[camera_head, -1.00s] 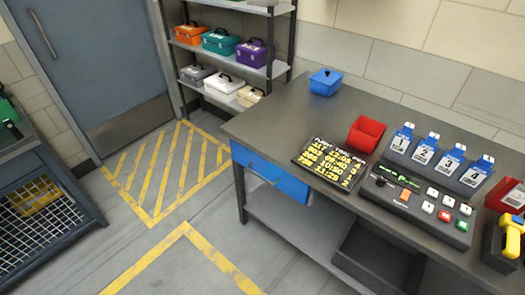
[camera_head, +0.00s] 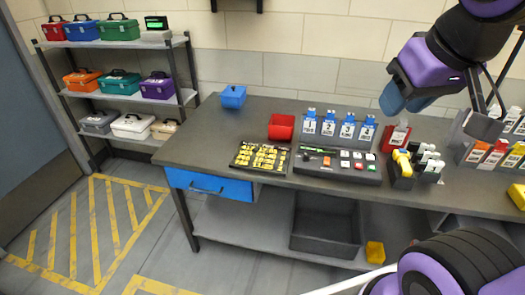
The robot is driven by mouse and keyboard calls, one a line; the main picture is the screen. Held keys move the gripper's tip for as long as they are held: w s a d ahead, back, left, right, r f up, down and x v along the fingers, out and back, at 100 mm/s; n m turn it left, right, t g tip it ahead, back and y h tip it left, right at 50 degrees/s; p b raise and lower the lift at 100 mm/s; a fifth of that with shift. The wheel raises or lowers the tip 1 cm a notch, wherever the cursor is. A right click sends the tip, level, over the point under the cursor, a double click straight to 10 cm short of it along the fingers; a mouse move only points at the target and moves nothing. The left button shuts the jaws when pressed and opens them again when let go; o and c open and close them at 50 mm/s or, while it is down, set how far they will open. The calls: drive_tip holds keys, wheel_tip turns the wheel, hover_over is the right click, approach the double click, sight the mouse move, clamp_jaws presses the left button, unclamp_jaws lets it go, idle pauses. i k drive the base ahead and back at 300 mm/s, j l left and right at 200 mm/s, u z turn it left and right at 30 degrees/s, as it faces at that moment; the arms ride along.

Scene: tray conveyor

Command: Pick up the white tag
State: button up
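I cannot tell for sure which object is the white tag. At the right of the bench, small upright tags (camera_head: 496,150) with white faces and red tops stand in a rack, partly cut off and near my arm. Pale pieces behind them (camera_head: 513,118) are partly hidden and may be white tags. Blue-topped tags with white numbered faces (camera_head: 347,127) stand in a row at the bench's back. My gripper is at the upper right among my purple and dark arm parts; its fingertips and any opening are not clear. I see nothing held.
A control panel (camera_head: 338,167), yellow-lettered board (camera_head: 260,158), red bin (camera_head: 281,127) and blue box (camera_head: 233,96) stand on the bench (camera_head: 195,145). A holder with yellow and white-topped items (camera_head: 402,172) is at the right. The bench's left front is clear. Toolbox shelves (camera_head: 68,85) stand left.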

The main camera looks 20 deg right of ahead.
sight(511, 119)
drive_tip(key=z, duration=1.8)
